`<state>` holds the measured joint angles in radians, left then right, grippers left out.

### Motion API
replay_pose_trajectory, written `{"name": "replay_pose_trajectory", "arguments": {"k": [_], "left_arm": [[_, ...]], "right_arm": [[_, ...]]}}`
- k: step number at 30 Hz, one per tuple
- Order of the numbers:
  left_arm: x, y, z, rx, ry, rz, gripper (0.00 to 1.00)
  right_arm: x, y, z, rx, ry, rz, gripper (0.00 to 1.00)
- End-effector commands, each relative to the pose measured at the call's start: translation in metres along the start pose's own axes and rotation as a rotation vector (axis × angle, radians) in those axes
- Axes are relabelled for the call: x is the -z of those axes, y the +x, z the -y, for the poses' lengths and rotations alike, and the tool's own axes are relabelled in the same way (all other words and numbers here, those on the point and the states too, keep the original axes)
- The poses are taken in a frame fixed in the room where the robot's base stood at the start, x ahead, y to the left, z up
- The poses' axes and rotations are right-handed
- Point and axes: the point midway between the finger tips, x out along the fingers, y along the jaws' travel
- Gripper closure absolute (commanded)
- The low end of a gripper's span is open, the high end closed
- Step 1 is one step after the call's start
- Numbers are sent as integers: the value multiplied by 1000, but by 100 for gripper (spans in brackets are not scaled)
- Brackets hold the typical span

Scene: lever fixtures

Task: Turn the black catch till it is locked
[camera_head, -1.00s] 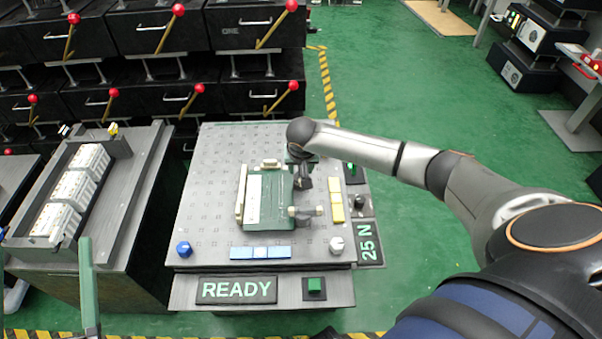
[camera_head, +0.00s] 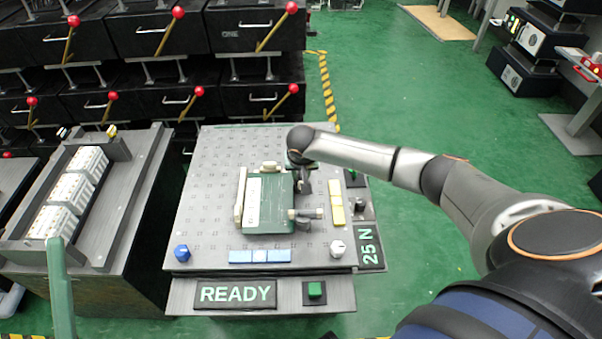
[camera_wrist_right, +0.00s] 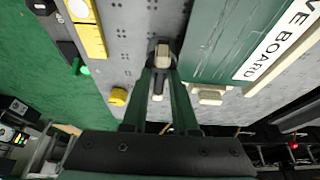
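A green board (camera_head: 268,205) with a white label lies on the grey perforated table. My right gripper (camera_wrist_right: 161,72) points down at the board's right edge; it also shows in the head view (camera_head: 304,185). Its green fingers stand on both sides of a small dark part with a beige end (camera_wrist_right: 162,50), which looks like the black catch. I cannot tell whether they press on it. A similar dark piece with a beige pad and grey handle (camera_head: 303,216) sits nearer the board's front right corner. One green finger of my left gripper (camera_head: 60,285) shows at lower left.
A yellow bar (camera_head: 337,205), white knob (camera_head: 338,248), blue bar (camera_head: 261,256) and blue knob (camera_head: 182,252) surround the board. A READY sign (camera_head: 236,293) and green button (camera_head: 315,289) are in front. A rack with white blocks (camera_head: 75,190) stands left.

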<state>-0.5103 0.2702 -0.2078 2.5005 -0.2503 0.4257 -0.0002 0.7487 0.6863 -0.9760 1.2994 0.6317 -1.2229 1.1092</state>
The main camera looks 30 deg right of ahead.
Motion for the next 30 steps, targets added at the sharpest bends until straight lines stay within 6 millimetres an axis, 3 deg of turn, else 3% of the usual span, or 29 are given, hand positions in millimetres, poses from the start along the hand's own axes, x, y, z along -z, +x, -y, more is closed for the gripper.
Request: {"name": "replay_pose_trajectory", "arguments": {"k": [7, 23, 25, 30], "left_arm": [[0, 0, 0, 0, -1, 1, 0], [-2, 1, 1, 2, -5, 13, 0], [-9, 1, 1, 4, -13, 45, 0], [-54, -10, -2, 15, -62, 229, 0]], "right_arm": [[0, 0, 0, 0, 0, 0, 100], [0, 0, 0, -2, 3, 1, 100], [0, -1, 0, -4, 8, 2, 100], [0, -2, 0, -13, 29, 2, 100]]}}
